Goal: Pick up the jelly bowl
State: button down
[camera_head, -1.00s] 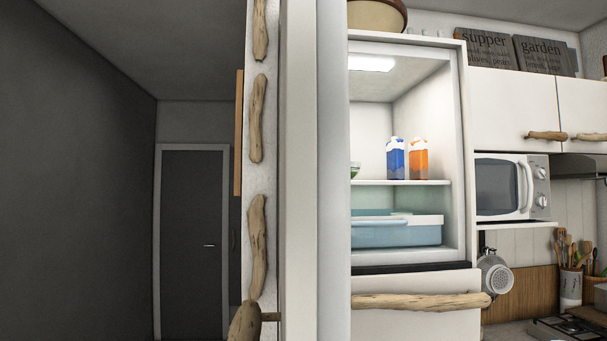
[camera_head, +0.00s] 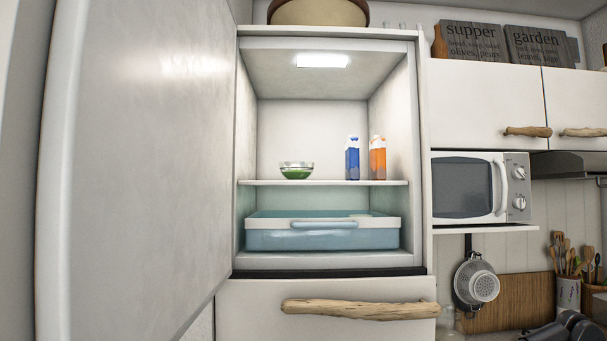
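The jelly bowl (camera_head: 296,171) is a small clear bowl with green contents. It stands upright on the left half of the upper shelf (camera_head: 330,183) inside the open fridge. A dark shape at the lower right edge (camera_head: 572,328) may be part of my gripper or arm, but I cannot tell. No clear view of my gripper fingers shows in the head view. Nothing covers the front of the bowl.
A blue carton (camera_head: 352,160) and an orange carton (camera_head: 378,160) stand right of the bowl. A blue drawer (camera_head: 322,238) sits below the shelf. The open fridge door (camera_head: 145,170) fills the left. A driftwood handle (camera_head: 360,309) juts from the lower front. A microwave (camera_head: 470,187) is at right.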

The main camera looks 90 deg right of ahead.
aim_at(295, 171)
jog(key=k+l+z, duration=0.15)
jog(key=k+z, duration=0.35)
jog(key=z, duration=0.45)
jog(key=k+l+z, duration=0.1)
jog(key=z, duration=0.3)
jog(key=l+z, duration=0.15)
jog(key=z, duration=0.3)
jog(key=l+z, duration=0.1)
jog(key=z, duration=0.3)
jog(key=l+z, duration=0.15)
jog(key=k+l, duration=0.05)
jog(key=l, duration=0.05)
